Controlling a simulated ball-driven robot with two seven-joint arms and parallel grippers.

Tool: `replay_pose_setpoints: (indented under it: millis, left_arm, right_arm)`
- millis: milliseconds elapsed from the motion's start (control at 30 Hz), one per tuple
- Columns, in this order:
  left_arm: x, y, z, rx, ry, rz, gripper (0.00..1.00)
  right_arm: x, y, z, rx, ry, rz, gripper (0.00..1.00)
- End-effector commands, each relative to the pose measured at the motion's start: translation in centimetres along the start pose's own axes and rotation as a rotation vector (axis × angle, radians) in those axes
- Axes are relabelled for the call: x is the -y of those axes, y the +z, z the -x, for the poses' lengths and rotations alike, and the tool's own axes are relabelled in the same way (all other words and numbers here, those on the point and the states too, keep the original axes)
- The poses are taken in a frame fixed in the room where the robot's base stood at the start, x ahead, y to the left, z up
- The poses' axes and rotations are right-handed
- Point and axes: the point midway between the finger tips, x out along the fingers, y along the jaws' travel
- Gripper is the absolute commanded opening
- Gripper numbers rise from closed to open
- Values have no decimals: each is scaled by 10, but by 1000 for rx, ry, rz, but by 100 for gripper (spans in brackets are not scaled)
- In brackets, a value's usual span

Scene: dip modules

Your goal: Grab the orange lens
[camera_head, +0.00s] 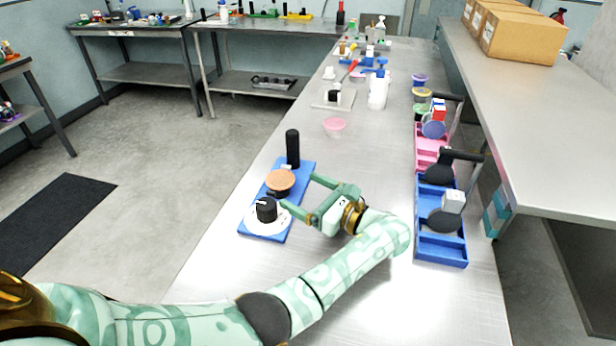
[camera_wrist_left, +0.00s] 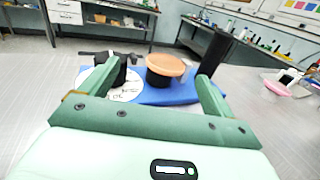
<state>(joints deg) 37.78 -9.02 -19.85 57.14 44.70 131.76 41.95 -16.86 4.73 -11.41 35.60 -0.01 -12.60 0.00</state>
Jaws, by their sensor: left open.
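The orange lens (camera_head: 280,178) is a round, flat-topped disc on a dark base. It sits on a blue board (camera_head: 302,176), between a black cylinder (camera_head: 292,146) and a white disc (camera_head: 262,222) with a black knob (camera_head: 266,209). My left gripper (camera_head: 298,192) is open and empty, its fingers pointing at the board from the right. In the left wrist view, the orange lens (camera_wrist_left: 166,66) shows beyond and between the two green fingers, with no contact visible. My right gripper is not in view.
Blue (camera_head: 442,251) and pink (camera_head: 427,168) trays line the table's right side. A pink bowl (camera_head: 334,126) and white bottle (camera_head: 378,94) stand farther back. Bare table lies between the board and the blue tray, partly under my arm. Cardboard boxes (camera_head: 523,40) stand on the right bench.

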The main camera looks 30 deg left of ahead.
Motion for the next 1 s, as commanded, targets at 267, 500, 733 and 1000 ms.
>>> replay_pose_setpoints:
  millis: [267,500,733,1000]
  left_arm:
    - [2,-13,-9,-2,-9,-9,89]
    - [4,-14,-46,0,-8,-9,89]
    - [4,-16,-69,-4,-9,-10,89]
    - [4,-16,-69,-5,-9,-10,66]
  right_arm:
    - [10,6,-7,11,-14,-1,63]
    - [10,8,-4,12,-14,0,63]
    - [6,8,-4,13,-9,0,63]
    - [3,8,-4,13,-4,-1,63]
